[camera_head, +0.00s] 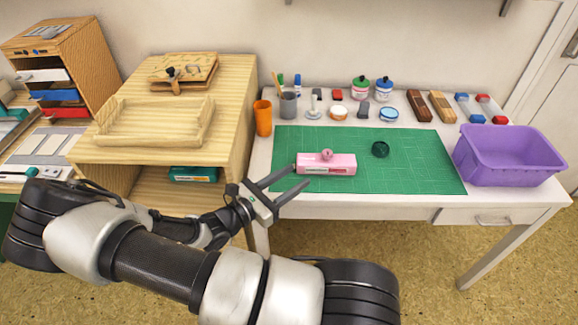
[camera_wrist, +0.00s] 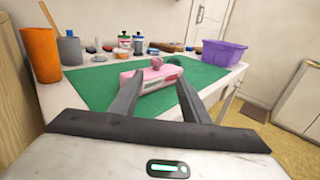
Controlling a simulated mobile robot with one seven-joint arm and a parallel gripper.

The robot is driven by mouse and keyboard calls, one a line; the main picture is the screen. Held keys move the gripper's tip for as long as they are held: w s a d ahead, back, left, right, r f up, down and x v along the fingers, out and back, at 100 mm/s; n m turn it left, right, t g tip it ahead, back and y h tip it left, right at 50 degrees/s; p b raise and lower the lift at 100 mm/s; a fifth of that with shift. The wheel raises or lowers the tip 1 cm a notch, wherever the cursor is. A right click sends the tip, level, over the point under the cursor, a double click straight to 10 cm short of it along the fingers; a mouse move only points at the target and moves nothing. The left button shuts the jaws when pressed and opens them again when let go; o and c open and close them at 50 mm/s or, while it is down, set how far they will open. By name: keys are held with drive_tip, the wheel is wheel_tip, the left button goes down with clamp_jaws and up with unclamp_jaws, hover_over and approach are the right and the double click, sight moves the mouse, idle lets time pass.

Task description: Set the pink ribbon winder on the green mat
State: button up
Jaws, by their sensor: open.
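The pink ribbon winder (camera_head: 327,164) is a pink block with a round knob on top. It rests on the front left part of the green mat (camera_head: 420,165), near the mat's front edge. My gripper (camera_head: 289,180) is open and empty, just left of the winder and apart from it in the head view. In the wrist view, the winder (camera_wrist: 158,72) lies ahead of the two spread fingers, and the left finger covers part of its left end. The green mat (camera_wrist: 90,88) spreads around and beyond it there.
A dark green round item (camera_head: 380,149) lies on the mat. A purple bin (camera_head: 508,157) stands right of the mat. An orange cup (camera_head: 263,118) stands behind left. Bottles, stamps and inkpads line the table's back. A wooden cabinet (camera_head: 225,100) stands left.

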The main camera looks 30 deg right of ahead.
drive_tip(key=s+a+r+m+g+y, duration=0.65)
drive_tip(key=s+m+y, duration=0.2)
drive_tip(key=m, duration=0.35)
drive_tip(key=s+a+r+m+t+y, duration=0.2)
drive_tip(key=a+r+m+t+y, duration=0.2)
drive_tip(key=r, duration=0.6)
drive_tip(key=s+a+r+m+t+y, duration=0.3)
drive_tip(key=a+r+m+t+y, duration=0.1)
drive_tip(key=r, duration=0.7)
drive_tip(key=shift+s+a+y, duration=0.35)
drive_tip(key=shift+a+y, duration=0.1)
drive_tip(key=shift+a, duration=0.05)
drive_tip(key=shift+c, duration=1.4)
drive_tip(key=shift+d, duration=0.1)
